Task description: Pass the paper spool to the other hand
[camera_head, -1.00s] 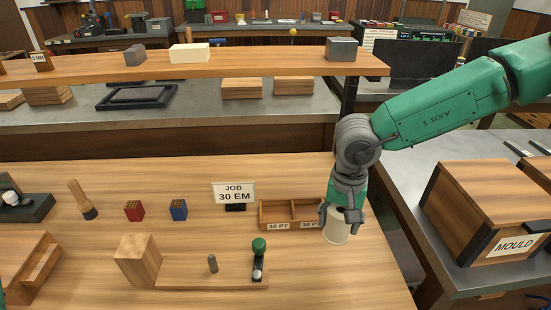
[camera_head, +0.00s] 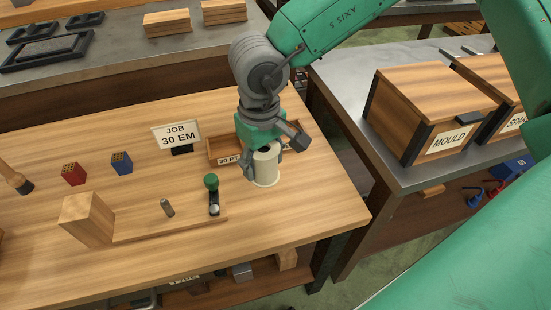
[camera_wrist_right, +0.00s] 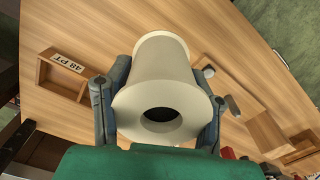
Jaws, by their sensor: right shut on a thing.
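The paper spool (camera_head: 266,167) is a cream cylinder with flared ends and a dark hole in its top. It stands near the right end of the wooden bench, or just above it; I cannot tell which. My right gripper (camera_head: 264,152) comes down over it from above and is shut on it. In the right wrist view the spool (camera_wrist_right: 160,90) sits between the two fingers, one on each side. My left gripper is not in view.
A divided wooden tray (camera_head: 221,150) is just behind the spool. A JOB 30 EM sign (camera_head: 177,135), a wooden block fixture (camera_head: 88,219) and a green-knobbed tool (camera_head: 212,195) stand to the left. A metal bench holds a MOULD box (camera_head: 430,115) on the right.

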